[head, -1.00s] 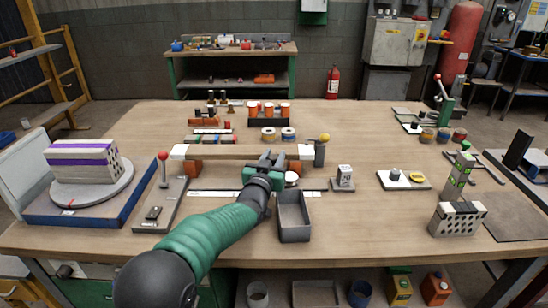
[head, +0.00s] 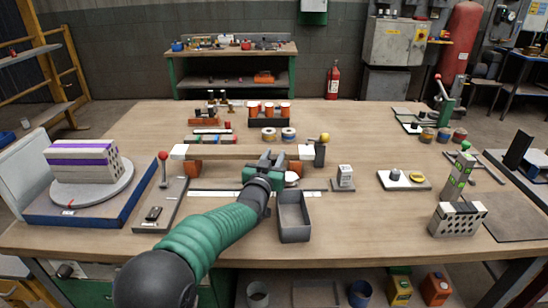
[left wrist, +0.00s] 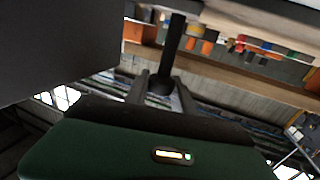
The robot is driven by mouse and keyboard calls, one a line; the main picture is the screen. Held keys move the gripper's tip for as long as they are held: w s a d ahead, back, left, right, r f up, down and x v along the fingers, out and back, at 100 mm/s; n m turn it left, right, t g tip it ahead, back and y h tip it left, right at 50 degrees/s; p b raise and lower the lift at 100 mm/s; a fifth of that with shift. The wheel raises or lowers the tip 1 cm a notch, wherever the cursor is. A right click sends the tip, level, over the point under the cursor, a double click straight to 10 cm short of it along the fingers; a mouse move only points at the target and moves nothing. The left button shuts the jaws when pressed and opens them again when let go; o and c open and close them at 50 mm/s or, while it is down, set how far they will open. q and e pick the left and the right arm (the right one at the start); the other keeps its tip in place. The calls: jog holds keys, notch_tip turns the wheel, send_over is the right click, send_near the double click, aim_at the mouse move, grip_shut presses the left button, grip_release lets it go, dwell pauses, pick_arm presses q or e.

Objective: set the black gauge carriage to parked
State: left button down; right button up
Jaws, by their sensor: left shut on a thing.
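My left gripper (head: 272,157) reaches in from the lower left to the near side of the long wooden beam (head: 235,152), right of its middle. In the left wrist view my gripper (left wrist: 161,88) has its two grey fingers closed on a black knob (left wrist: 160,84) with a dark stem (left wrist: 174,40). I take this to be part of the black gauge carriage; in the head view the gripper hides it. A round white piece (head: 292,177) shows just right of the gripper. My right gripper is not in view.
A dark post with a yellow ball (head: 324,138) stands at the beam's right end. An open grey tray (head: 293,233) sits just right of my wrist. A red-knobbed lever (head: 163,156) stands left, and a block marked 20 (head: 344,177) right.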

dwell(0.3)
pick_arm(q)
jog(key=a, duration=0.7)
jog(key=a+p, duration=0.3)
jog(key=a, duration=0.8)
jog(key=shift+a+r, duration=0.1)
jog(key=shift+a, duration=0.8)
jog(key=c, duration=1.1)
grip_release()
jog(key=shift+d, duration=0.1)
jog(key=p+v, duration=0.2)
jog(key=v, duration=1.4)
jog(key=shift+s+a+f, duration=0.2)
jog(key=shift+s, duration=0.15)
